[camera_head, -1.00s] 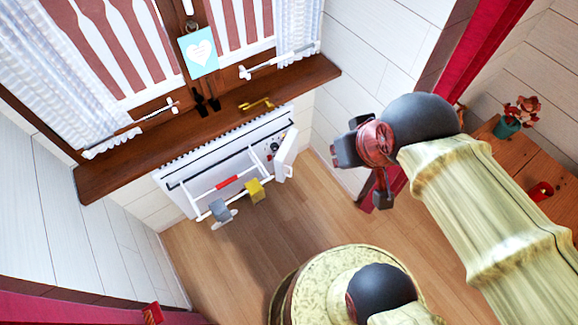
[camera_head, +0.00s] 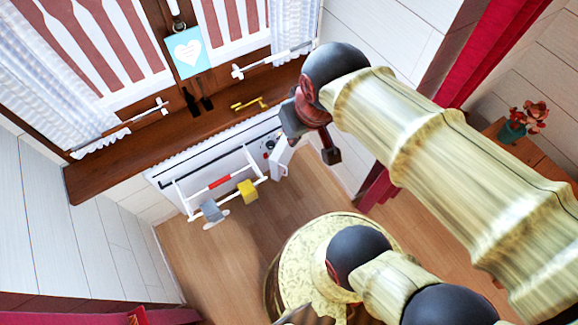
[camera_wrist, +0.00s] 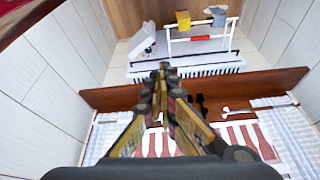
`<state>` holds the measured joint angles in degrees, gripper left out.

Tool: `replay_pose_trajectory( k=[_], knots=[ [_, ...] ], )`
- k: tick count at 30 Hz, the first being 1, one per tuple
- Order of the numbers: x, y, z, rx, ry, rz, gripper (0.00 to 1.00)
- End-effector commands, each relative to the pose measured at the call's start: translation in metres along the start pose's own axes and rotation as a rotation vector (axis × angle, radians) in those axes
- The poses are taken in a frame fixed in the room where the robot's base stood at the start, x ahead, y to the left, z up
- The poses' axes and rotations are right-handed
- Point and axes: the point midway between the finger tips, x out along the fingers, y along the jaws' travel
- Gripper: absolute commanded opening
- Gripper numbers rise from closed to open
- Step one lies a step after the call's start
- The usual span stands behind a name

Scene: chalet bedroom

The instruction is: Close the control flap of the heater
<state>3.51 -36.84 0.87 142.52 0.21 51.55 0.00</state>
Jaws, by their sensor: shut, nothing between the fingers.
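The white heater (camera_head: 172,170) stands below the window sill, and its top grille (camera_wrist: 190,72) shows in the wrist view. Its white control flap (camera_head: 281,157) stands open at the heater's right end, beside the dial. The flap also shows in the wrist view (camera_wrist: 142,43), left of the rail. My gripper (camera_wrist: 162,70) is shut and empty. In the wrist view its tips overlap the heater's top edge, a little below and right of the flap, with no visible contact. In the head view my wrist is above and right of the flap, and the fingertips are hard to make out.
A white rail with a red cloth (camera_head: 220,182), a yellow cloth (camera_head: 247,191) and a grey cloth (camera_head: 212,210) hangs on the heater's front. The wooden sill (camera_head: 130,160) juts out above it, with a brass handle (camera_head: 249,104). The wooden floor (camera_head: 185,255) before the heater is clear.

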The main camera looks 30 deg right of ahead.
Motion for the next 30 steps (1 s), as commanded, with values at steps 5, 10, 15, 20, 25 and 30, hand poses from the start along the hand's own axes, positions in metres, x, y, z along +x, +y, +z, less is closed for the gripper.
replay_pose_trajectory(
  k=[5,10,15,20,25,30],
  knots=[
    [0.014,0.007,-0.002,0.034,-0.07,0.006,0.0],
    [0.031,0.015,-0.005,0.074,-0.143,0.007,0.0],
    [0.058,0.026,-0.009,0.144,-0.248,0.0,0.0],
    [0.094,0.038,-0.015,0.243,-0.36,-0.017,0.0],
    [0.138,0.05,-0.02,0.365,-0.462,-0.042,0.0],
    [0.188,0.063,-0.022,0.509,-0.543,-0.065,0.0]
  ],
)
